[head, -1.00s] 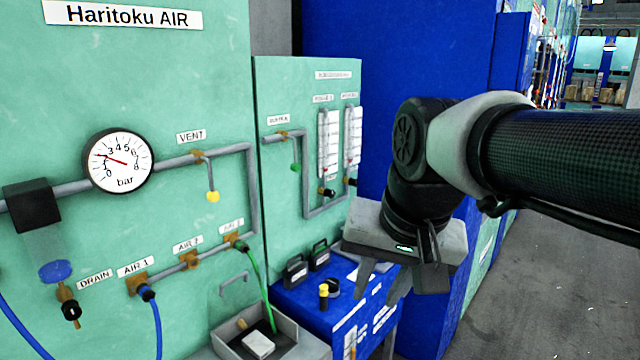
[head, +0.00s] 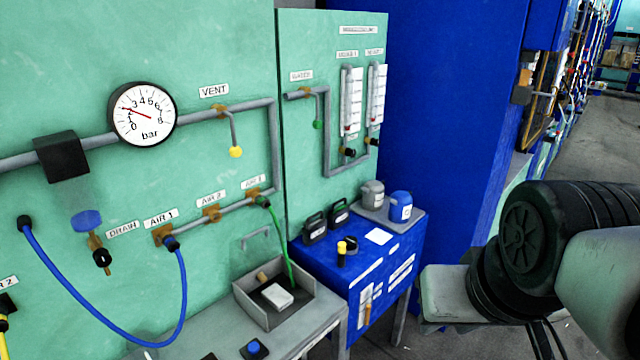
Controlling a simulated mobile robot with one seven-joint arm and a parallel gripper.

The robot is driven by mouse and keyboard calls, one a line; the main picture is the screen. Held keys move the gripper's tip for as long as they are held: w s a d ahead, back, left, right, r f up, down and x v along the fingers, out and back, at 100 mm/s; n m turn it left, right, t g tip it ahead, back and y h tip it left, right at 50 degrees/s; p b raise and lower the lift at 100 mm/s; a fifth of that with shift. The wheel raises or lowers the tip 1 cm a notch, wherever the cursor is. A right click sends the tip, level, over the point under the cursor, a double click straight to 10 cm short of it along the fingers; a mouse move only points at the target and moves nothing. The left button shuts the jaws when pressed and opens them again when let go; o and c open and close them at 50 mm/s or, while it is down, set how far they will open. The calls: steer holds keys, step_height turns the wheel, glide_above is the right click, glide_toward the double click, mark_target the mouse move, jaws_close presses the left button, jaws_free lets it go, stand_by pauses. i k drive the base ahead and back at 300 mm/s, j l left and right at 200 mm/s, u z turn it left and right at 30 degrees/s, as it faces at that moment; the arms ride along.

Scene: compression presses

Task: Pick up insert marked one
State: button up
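No marking "one" is readable on any loose object. On the blue bench (head: 318,262) stand two black pieces with handles, a left one (head: 314,228) and a right one (head: 339,212). Behind them a grey tray (head: 415,216) holds a grey canister (head: 372,194) and a blue canister (head: 400,207) with a white label too small to read. Which of these is the insert, I cannot tell. My gripper (head: 450,294) is at the lower right, apart from the bench. Its fingers are not visible, so its opening is hidden.
A yellow-topped black item (head: 341,253) and a white card (head: 378,236) lie on the bench. A grey open box (head: 309,309) holds a white block, with a green hose running into it. A blue hose (head: 183,300) loops at left. Free floor (head: 560,150) shows at right.

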mark_target(277, 297)
steer(key=i+l+u, duration=0.2)
steer(key=i+u, duration=0.25)
steer(key=i+l+u, duration=0.2)
steer(key=u, duration=0.25)
